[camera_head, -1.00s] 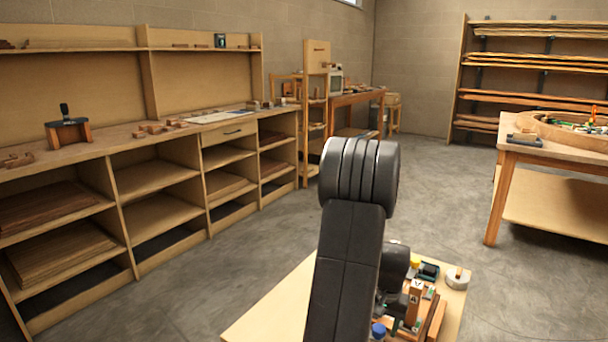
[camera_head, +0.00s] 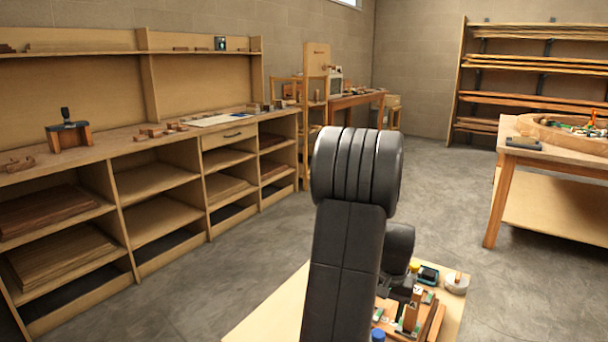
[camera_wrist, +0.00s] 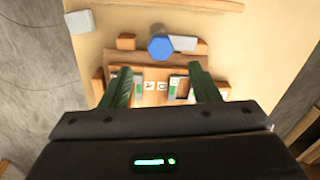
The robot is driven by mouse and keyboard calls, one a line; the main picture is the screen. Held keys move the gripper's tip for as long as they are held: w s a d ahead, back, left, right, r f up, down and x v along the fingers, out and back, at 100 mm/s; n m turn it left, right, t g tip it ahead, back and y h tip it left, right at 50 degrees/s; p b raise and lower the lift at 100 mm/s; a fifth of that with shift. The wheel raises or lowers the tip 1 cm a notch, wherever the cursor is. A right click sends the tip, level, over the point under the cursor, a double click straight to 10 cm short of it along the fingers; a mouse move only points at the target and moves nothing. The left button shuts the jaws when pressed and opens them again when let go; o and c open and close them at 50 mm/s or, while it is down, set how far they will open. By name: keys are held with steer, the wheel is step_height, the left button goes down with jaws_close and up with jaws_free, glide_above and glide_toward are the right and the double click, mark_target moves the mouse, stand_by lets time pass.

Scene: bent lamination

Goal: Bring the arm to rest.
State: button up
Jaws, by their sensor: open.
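My arm (camera_head: 345,260) rises in the middle of the head view, its dark links bent at a rounded joint. My gripper (camera_wrist: 160,88) shows in the wrist view with its two green fingers spread apart and nothing between them but the view of the board beyond. In the head view my gripper is hidden behind the arm. Beyond the fingers are wooden blocks and a blue-capped thing (camera_wrist: 160,47) on the pale board (camera_wrist: 88,52). In the head view this board (camera_head: 270,318) holds several small items and wooden blocks, partly hidden by my arm.
A long shelf unit (camera_head: 160,150) with a worktop runs along the left wall. A wooden table (camera_head: 560,157) bearing a curved wooden piece stands at right. A lumber rack (camera_head: 458,85) stands at the back. Grey floor (camera_head: 440,190) is clear between them.

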step_height(320, 180, down, 8)
steer(key=shift+w+a+f+b, duration=0.1)
steer(key=shift+a+b, duration=0.05)
steer(key=shift+b, duration=0.7)
steer(key=shift+m, duration=1)
steer(key=m+b, duration=0.1)
steer(key=m, duration=0.2)
steer(key=shift+b, duration=0.3)
steer(key=m+b, duration=0.2)
steer(key=m, duration=0.2)
steer(key=m+b, duration=0.4)
steer(key=m, duration=0.3)
steer(key=shift+b, duration=0.4)
steer(key=shift+a+m+h+b, duration=0.1)
steer(key=shift+m+h+b, duration=0.2)
steer(key=shift+m+b, duration=0.5)
steer(key=shift+m, duration=0.3)
steer(key=shift+r, duration=0.3)
